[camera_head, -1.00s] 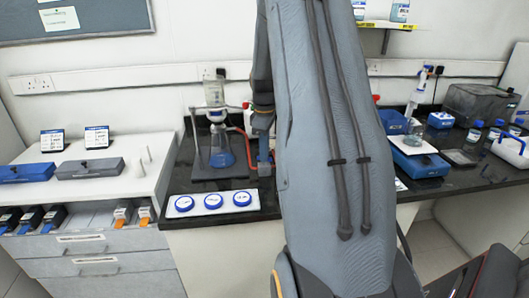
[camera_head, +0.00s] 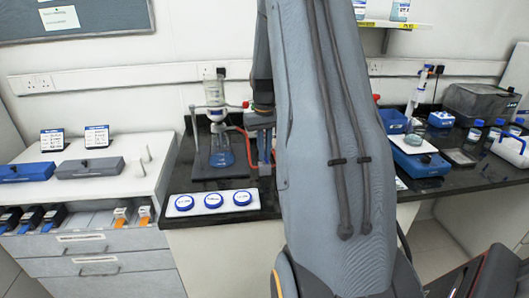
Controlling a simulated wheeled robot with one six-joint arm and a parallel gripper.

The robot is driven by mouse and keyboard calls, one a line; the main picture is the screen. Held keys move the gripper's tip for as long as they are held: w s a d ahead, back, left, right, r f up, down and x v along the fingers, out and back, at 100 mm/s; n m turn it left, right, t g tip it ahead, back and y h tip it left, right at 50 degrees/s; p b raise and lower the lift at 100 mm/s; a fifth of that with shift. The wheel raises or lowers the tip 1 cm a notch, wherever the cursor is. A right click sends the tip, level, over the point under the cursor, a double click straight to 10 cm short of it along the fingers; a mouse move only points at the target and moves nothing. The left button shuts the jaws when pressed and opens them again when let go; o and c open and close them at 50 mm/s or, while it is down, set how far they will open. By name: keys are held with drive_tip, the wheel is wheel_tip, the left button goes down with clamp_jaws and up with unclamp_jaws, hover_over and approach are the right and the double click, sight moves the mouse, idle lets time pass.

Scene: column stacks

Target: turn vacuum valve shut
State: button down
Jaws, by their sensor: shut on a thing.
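A glass filter flask (camera_head: 221,150) with blue liquid stands on a dark base plate (camera_head: 205,172), with a clear funnel on top. Red tubing (camera_head: 243,140) runs from it to the right, toward my gripper. My gripper (camera_head: 264,158) is just right of the flask, low over the black bench, partly behind my own arm. It is shut on the vacuum valve, which is mostly hidden, so the handle's angle cannot be read. A small red knob (camera_head: 245,104) shows just left of the gripper body.
A white tray (camera_head: 254,205) with several blue-rimmed discs lies at the bench's front edge. To the right of my arm are a blue balance (camera_head: 422,166), blue-capped bottles and a grey box (camera_head: 480,103). A white counter (camera_head: 100,196) stands left.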

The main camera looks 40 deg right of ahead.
drive_tip(key=shift+r+m, duration=0.1)
drive_tip(key=shift+m, duration=1.2)
drive_tip(key=shift+w+m, duration=0.1)
drive_tip(key=shift+m, duration=0.2)
drive_tip(key=c, duration=1.8)
unclamp_jaws()
drive_tip(key=shift+c, duration=0.2)
